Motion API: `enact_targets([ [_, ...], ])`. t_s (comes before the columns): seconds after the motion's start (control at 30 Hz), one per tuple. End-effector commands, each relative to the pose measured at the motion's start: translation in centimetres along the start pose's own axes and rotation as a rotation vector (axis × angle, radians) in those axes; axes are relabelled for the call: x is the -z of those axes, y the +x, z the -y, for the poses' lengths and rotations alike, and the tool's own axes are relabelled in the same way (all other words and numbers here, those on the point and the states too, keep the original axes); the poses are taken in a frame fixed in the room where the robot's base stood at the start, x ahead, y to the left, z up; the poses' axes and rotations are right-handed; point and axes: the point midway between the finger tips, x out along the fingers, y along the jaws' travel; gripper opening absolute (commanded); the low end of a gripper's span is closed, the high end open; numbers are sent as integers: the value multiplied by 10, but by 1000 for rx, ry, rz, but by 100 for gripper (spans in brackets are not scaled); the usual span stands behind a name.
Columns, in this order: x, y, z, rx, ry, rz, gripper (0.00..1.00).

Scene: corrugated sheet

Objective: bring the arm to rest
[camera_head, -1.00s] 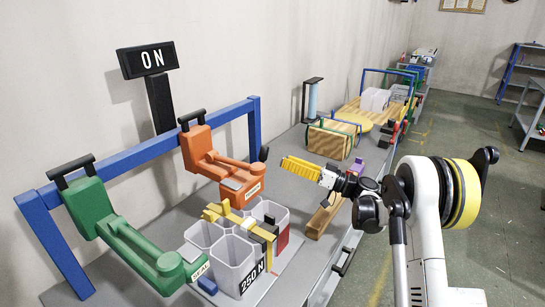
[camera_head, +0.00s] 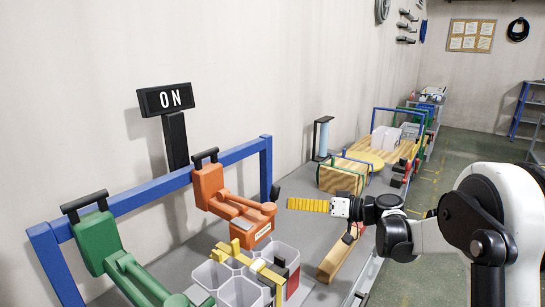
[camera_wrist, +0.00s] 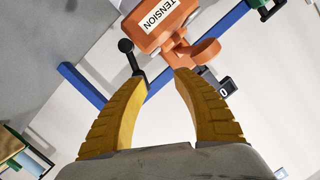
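My gripper (camera_head: 290,204) has yellow ribbed fingers and hangs over the bench, pointing left in the head view. In the wrist view the gripper (camera_wrist: 164,75) shows two fingers apart with nothing between them. The orange clamp unit (camera_head: 225,195) on the blue rail stands left of the fingertips, with a gap in the head view. In the wrist view the orange clamp unit (camera_wrist: 165,22), labelled TENSION, appears beyond the fingertips. My arm reaches in from the right side.
A green clamp unit (camera_head: 97,240) is on the same blue rail (camera_head: 145,190). White bins (camera_head: 238,291) with yellow bars stand below the gripper. An ON sign (camera_head: 165,99) stands at the wall. A wooden block (camera_head: 341,178) sits behind. Green floor at right is open.

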Motion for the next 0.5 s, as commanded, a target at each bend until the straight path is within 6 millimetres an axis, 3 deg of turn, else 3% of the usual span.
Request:
enact_targets([
  [0.03,-4,-4,20,-44,23,50,35],
  [0.27,-48,-44,86,-306,122,257,35],
  [0.5,-114,-116,138,-611,161,383,35],
])
